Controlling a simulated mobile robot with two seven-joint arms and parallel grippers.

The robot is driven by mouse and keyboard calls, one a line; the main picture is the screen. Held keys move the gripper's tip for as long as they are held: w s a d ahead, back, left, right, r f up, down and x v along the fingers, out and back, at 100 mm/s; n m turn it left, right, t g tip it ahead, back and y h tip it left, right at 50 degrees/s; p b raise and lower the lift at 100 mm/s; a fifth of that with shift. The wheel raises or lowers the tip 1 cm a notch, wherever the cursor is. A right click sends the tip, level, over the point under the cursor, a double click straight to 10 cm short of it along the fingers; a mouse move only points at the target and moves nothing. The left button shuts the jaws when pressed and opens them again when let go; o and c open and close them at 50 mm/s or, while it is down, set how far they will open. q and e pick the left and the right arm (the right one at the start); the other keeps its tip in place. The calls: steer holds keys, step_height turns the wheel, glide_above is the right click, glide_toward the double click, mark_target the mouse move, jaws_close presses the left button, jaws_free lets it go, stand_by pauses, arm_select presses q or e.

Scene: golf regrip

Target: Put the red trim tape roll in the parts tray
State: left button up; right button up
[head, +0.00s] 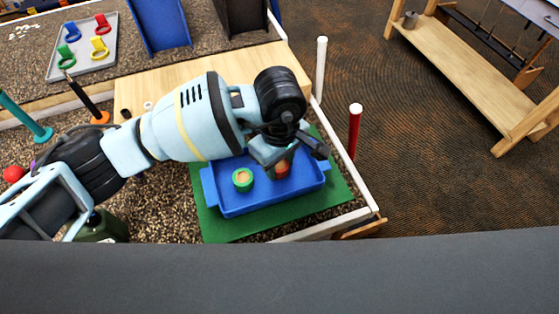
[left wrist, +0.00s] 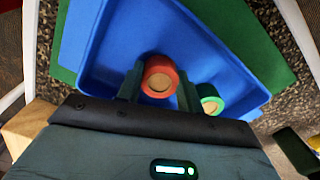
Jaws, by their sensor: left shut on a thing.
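The blue parts tray (head: 240,206) lies on a green mat, and it also shows in the left wrist view (left wrist: 110,50). My left gripper (head: 290,158) points down over the right half of the tray. Its two fingers (left wrist: 158,88) are shut on the red trim tape roll (left wrist: 157,76), which shows partly below the gripper in the head view (head: 282,170). I cannot tell whether the roll touches the tray floor. A green tape roll (head: 242,180) sits in the tray left of the red one. My right gripper is not in view.
The green mat (head: 220,230) surrounds the tray. A white post (head: 321,65) and a red post (head: 355,130) stand to the right. A grey tray (head: 85,68) with colored rings is at the back left.

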arm_select(q)
steer(key=shift+f, duration=0.2)
steer(key=o, duration=1)
steer(key=shift+c, duration=0.2)
steer(key=shift+r, duration=0.15)
step_height(320, 180, up, 12)
